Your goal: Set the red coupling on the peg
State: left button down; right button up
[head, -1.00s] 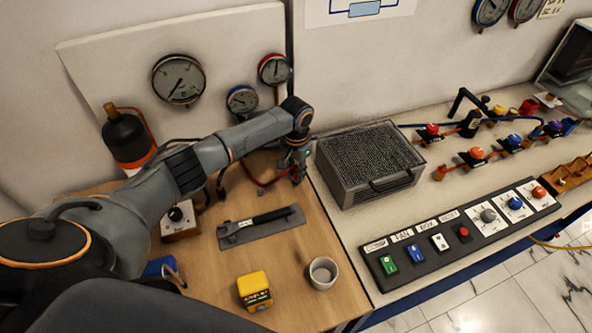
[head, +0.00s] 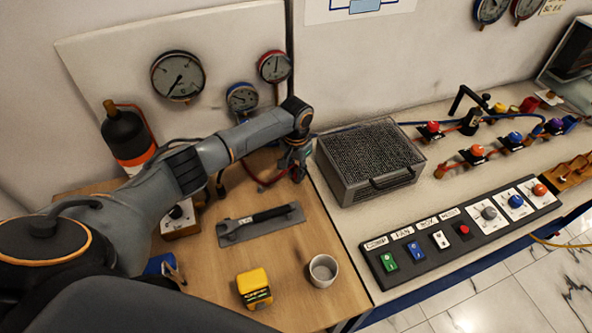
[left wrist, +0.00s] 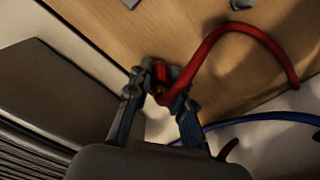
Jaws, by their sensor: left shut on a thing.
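My left gripper (head: 296,172) is low over the far right part of the wooden board, just left of the grey mesh-topped box. In the left wrist view, its fingers (left wrist: 157,82) are closed around the red coupling (left wrist: 161,74), which has a red hose (left wrist: 228,31) running from it. The hose also shows in the head view (head: 262,184), curving left from the gripper. The coupling is mostly hidden by the fingers, and I cannot tell whether it touches anything below. I cannot make out the peg clearly in either view. My right gripper is not in view.
The mesh-topped box (head: 366,186) stands close to the right of the gripper. Gauges (head: 242,98) are on the panel behind. A flat tool (head: 260,224), a yellow block (head: 253,288) and a grey cup (head: 323,271) are on the board nearer me.

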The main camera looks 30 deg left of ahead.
pick_arm(q)
jog(key=c, duration=0.8)
grip_release()
notch_tip(320, 180, up, 12)
jog(key=shift+r, duration=0.1)
